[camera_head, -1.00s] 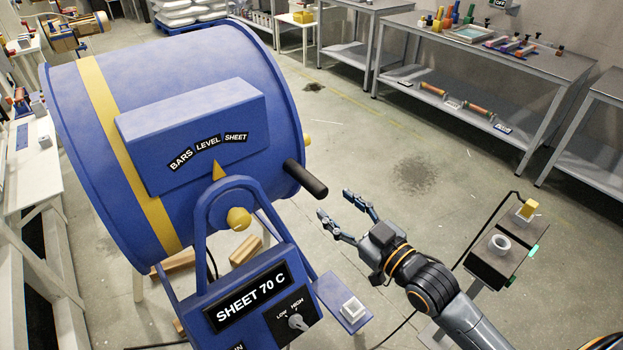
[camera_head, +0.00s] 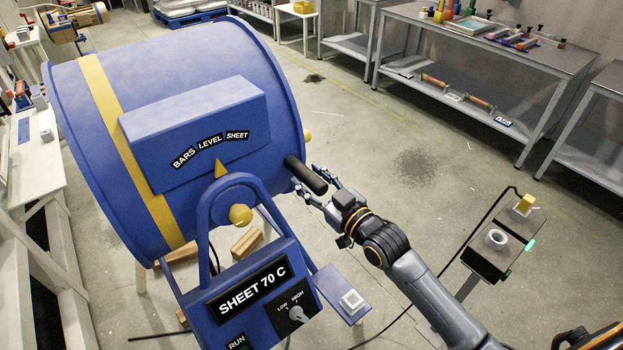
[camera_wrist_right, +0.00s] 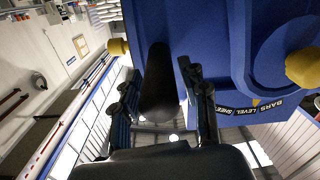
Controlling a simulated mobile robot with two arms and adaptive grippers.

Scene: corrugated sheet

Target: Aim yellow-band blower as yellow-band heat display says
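The yellow-band blower (camera_head: 255,75) is a big blue drum with a yellow band (camera_head: 125,150) at left. Its scale plate reads BARS, LEVEL, SHEET, and an orange pointer (camera_head: 220,169) sits below the word LEVEL. The display (camera_head: 250,287) on the blue stand reads SHEET 70 C. A black handle (camera_head: 306,175) sticks out from the drum's right side. My right gripper (camera_head: 305,183) is at this handle. In the right wrist view the handle (camera_wrist_right: 158,85) lies between the two spread fingers, with gaps visible beside it. My left gripper is not in view.
A LOW/HIGH knob (camera_head: 297,314) is on the stand's panel, and a white button (camera_head: 352,300) is on a side plate. The floor behind my right arm is clear.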

